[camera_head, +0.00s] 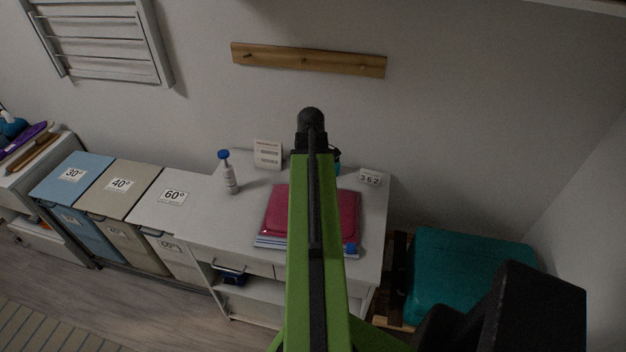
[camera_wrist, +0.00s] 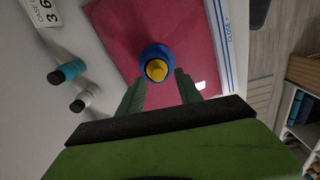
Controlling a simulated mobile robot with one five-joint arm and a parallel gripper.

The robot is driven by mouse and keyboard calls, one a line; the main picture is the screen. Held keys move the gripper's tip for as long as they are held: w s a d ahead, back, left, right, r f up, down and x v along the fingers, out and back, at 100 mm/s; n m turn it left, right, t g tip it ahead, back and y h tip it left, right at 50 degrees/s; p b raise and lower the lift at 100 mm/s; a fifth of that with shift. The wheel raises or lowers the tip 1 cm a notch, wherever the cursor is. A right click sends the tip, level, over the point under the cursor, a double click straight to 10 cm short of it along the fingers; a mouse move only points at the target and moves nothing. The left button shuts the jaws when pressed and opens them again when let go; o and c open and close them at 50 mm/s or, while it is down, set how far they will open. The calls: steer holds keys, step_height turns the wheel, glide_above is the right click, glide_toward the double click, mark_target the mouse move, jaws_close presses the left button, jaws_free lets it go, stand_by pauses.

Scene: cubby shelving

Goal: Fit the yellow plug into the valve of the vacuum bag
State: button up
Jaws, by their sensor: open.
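The vacuum bag (camera_head: 274,213) is a dark pink sheet lying on the white counter. In the wrist view the bag (camera_wrist: 112,38) fills the middle, with blue-and-white stripes along its right edge. Its round blue valve (camera_wrist: 151,50) is near the picture's centre. The yellow plug (camera_wrist: 156,70) shows over the near part of the valve; I cannot tell whether it is seated in it. My gripper (camera_wrist: 157,82) is open, its fingers apart on either side just below the plug, with nothing between them. In the head view my arm hides the valve and plug.
A white bottle with a blue top (camera_head: 229,178), a small sign (camera_head: 267,154) and a number block (camera_head: 370,178) stand on the counter (camera_head: 215,215). Two small bottles (camera_wrist: 67,72) (camera_wrist: 83,100) are left of the bag in the wrist view. A teal case (camera_head: 465,275) is at right.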

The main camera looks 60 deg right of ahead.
step_height(320, 180, up, 10)
steer(key=p, duration=0.8)
steer(key=shift+f, duration=0.15)
steer(key=w+a+m, duration=0.1)
steer(key=w+a, duration=1.5)
steer(key=a, duration=0.4)
steer(key=w+a+m, duration=0.1)
steer(key=w+a, duration=0.1)
steer(key=a, duration=1.2)
steer(key=w+a, duration=0.3)
steer(key=a, duration=1.2)
steer(key=shift+w+m, duration=0.3)
steer(key=shift+m, duration=0.1)
